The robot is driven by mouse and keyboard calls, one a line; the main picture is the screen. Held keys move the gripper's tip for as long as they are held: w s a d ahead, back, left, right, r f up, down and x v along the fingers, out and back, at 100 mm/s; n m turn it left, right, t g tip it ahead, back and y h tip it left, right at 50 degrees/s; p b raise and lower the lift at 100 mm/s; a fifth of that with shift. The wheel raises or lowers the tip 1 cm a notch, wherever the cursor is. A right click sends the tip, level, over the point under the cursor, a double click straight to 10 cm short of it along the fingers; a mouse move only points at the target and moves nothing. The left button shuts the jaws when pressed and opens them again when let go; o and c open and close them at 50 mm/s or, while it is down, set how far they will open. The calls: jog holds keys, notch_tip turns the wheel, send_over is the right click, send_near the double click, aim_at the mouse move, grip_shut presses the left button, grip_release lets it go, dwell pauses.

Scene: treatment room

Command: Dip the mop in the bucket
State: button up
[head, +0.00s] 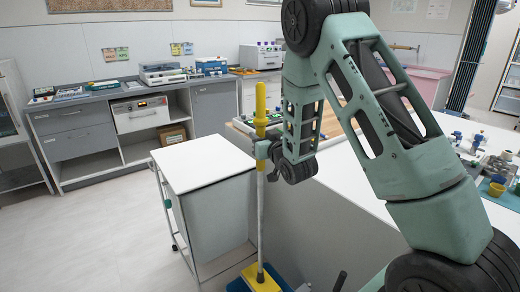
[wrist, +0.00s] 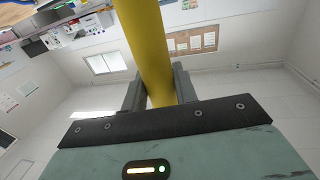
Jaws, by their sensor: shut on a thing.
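The mop (head: 261,190) has a yellow grip at the top, a pale shaft and a yellow head piece low down. It stands roughly upright beside the white cart. My gripper (head: 264,150) is shut on the mop handle near the lower part of the yellow grip. The wrist view shows the yellow handle (wrist: 148,50) between the two fingers of my gripper (wrist: 159,92). At the mop's foot there is something blue (head: 240,285), cut by the lower picture edge. I cannot tell whether it is the mop's fringe or the bucket. No bucket shows clearly.
A white cart (head: 200,164) stands left of the mop. A white table (head: 400,205) with small items lies to the right, under my arm. A grey counter (head: 75,100) with devices runs along the back wall. The floor (head: 90,235) at left is clear.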

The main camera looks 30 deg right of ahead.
jog(key=b, duration=0.3)
send_over(262, 201)
jog(key=w, duration=0.1)
jog(key=shift+w+f, duration=0.1)
jog(key=shift+f, duration=2.65)
notch_tip(262, 201, down, 19)
jog(key=b, duration=1.8)
jog(key=shift+f, duration=0.15)
notch_tip(262, 201, up, 23)
jog(key=p, duration=1.3)
jog(key=shift+p, duration=0.3)
jog(key=shift+f, duration=0.1)
